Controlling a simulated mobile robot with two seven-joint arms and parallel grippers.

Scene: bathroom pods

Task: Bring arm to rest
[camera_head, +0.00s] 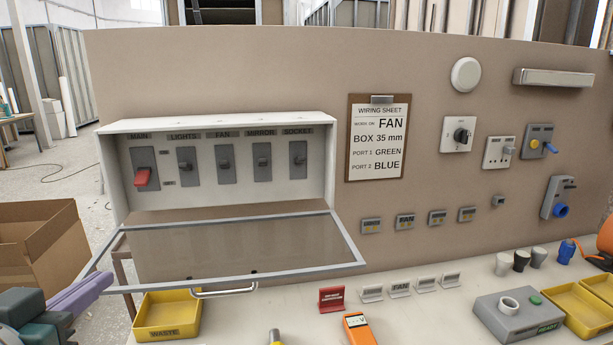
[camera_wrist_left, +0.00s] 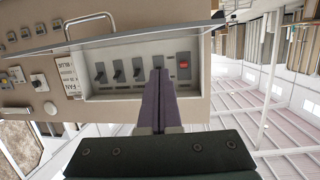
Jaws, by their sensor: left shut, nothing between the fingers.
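My left gripper (camera_head: 92,290) comes in at the lower left, its purple fingers shut together with nothing between them. The fingers are beside the left edge of the breaker box's glazed cover (camera_head: 240,250); I cannot tell whether they touch it. In the left wrist view the shut fingers (camera_wrist_left: 158,85) overlap the upside-down switch box. The white breaker box (camera_head: 220,122) is open, its cover swung down and forward. It holds a red main switch (camera_head: 145,178) and several dark switches labelled lights, fan, mirror and socket. My right gripper is not in view.
A yellow waste tray (camera_head: 167,318) sits below the cover. A red sign (camera_head: 331,299), an orange meter (camera_head: 358,327) and a grey tester (camera_head: 520,315) are on the bench. A wiring sheet (camera_head: 378,140) hangs on the panel. A cardboard box (camera_head: 40,245) is at left.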

